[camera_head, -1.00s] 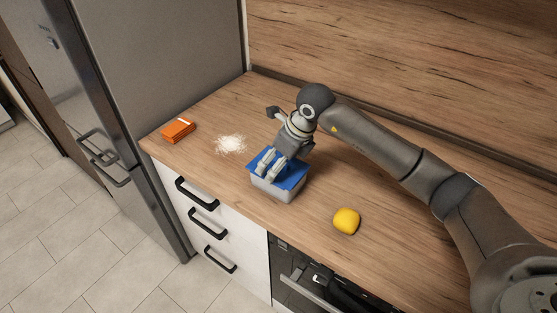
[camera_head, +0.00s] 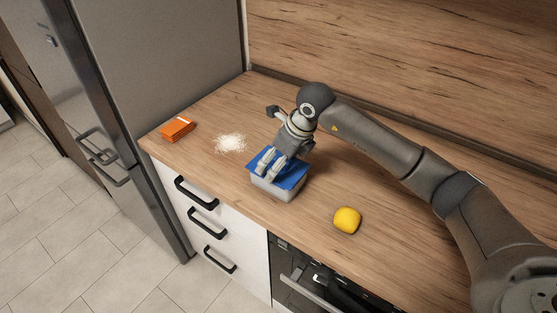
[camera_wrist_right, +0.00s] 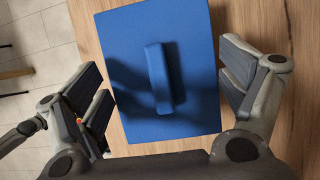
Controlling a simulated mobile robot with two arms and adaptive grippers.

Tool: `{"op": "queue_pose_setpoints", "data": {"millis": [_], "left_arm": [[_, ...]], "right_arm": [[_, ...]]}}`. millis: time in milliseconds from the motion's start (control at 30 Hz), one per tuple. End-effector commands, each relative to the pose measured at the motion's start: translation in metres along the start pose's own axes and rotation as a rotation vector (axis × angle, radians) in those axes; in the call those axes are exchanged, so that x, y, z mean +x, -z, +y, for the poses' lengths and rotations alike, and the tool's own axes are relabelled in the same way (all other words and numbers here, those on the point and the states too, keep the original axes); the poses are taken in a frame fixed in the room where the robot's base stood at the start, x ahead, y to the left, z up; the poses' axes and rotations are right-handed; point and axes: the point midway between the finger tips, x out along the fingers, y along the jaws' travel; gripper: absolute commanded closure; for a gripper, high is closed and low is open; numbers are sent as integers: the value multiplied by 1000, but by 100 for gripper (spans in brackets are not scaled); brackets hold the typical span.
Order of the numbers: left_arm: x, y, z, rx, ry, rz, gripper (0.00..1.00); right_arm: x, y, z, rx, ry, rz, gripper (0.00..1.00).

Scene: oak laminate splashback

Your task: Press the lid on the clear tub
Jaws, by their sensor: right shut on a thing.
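The blue lid (camera_head: 294,174) lies over the top of the clear tub (camera_head: 277,191) on the counter. The tub's pale front wall shows below the lid, and the lid looks slightly skewed to it. I cannot tell whether the lid is fully seated. My right gripper (camera_head: 270,168) is above the tub, shut on the lid, with one finger at each side edge. In the right wrist view the lid (camera_wrist_right: 135,50) fills the space between the fingers of the right gripper (camera_wrist_right: 165,95), and its raised bar handle (camera_wrist_right: 159,78) stands free between them. My left gripper is out of view.
A yellow lemon-like object (camera_head: 347,220) lies right of the tub. A white powder pile (camera_head: 230,143) and an orange packet (camera_head: 178,129) lie to the left. The wooden splashback (camera_head: 400,60) rises behind, and a fridge (camera_head: 150,80) stands at the left.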

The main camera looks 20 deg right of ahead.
Motion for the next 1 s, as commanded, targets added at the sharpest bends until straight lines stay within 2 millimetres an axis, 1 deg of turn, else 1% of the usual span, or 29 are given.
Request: {"op": "queue_pose_setpoints", "data": {"millis": [367, 400, 433, 1000], "left_arm": [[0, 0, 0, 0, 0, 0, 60], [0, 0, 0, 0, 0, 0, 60], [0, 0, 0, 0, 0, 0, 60], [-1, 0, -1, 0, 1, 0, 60]], "right_arm": [[0, 0, 0, 0, 0, 0, 27], [0, 0, 0, 0, 0, 0, 3], [0, 0, 0, 0, 0, 0, 0], [-2, -1, 0, 0, 0, 0, 0]]}}
